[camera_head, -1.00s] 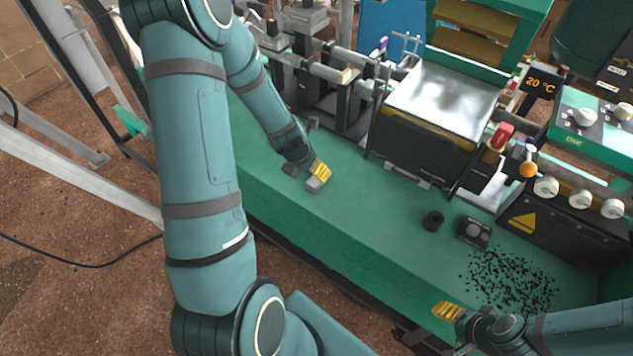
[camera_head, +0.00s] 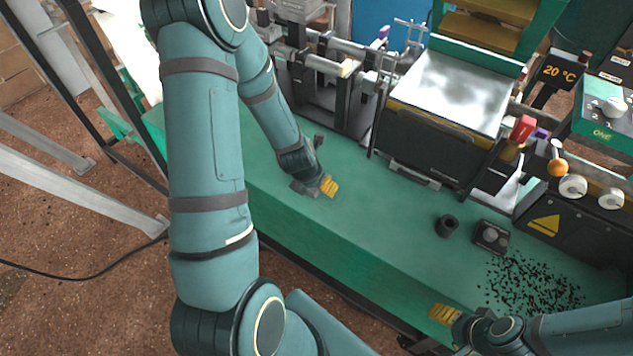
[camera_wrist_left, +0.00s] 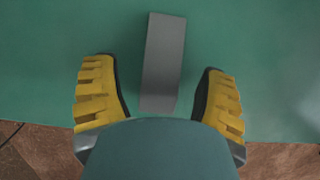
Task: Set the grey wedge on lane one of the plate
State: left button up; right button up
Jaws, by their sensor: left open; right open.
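The grey wedge (camera_wrist_left: 162,62) lies on the green bench top in the left wrist view, as a long grey block. Its near end is between the yellow fingers of my left gripper (camera_wrist_left: 160,97), with a gap on both sides. That gripper is open and also shows in the head view (camera_head: 328,187), low over the bench near its front edge. I cannot make out the wedge clearly in the head view. My right gripper (camera_head: 444,314) is open at the bench's front edge, lower right, partly hidden by its own arm. I cannot identify a plate with lanes.
A machine with a shiny metal top (camera_head: 450,85) stands behind the green bench (camera_head: 375,220). A black ring (camera_head: 446,225), a small dark box (camera_head: 491,236) and scattered black granules (camera_head: 530,285) are at the right. The bench middle is clear.

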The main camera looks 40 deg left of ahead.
pick_arm(q)
jog(key=shift+w+f, duration=0.2)
jog(key=shift+f, duration=0.2)
pick_arm(e)
jog(key=shift+w+a+f, duration=0.15)
jog(key=shift+w+f, duration=0.1)
jog(key=shift+w, duration=0.05)
pick_arm(q)
jog(key=shift+s+r, duration=0.1)
